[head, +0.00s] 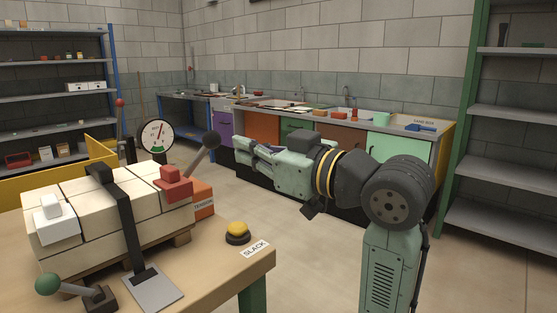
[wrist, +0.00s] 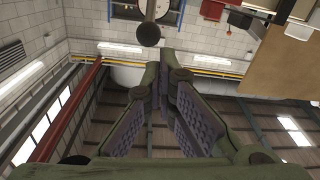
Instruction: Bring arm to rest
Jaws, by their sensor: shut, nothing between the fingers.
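My arm reaches in from the right in the head view, with its pale green links held level. My gripper (head: 242,145) points left, beyond the workbench (head: 225,268) and near a dark ball-topped lever (head: 209,140). The gripper is shut and holds nothing. In the wrist view its two padded fingers (wrist: 163,68) come together, with a dark ball (wrist: 148,33) just past their tips. I cannot tell from these views exactly how far the ball is from the fingertips.
The bench carries pale bricks (head: 90,225) on a pallet under a black strap (head: 121,220), a green-knobbed lever (head: 48,284), a yellow button (head: 237,229) and a "SLACK" label (head: 255,249). A round gauge (head: 156,135) stands behind. Shelves (head: 505,165) stand at right; open floor lies between.

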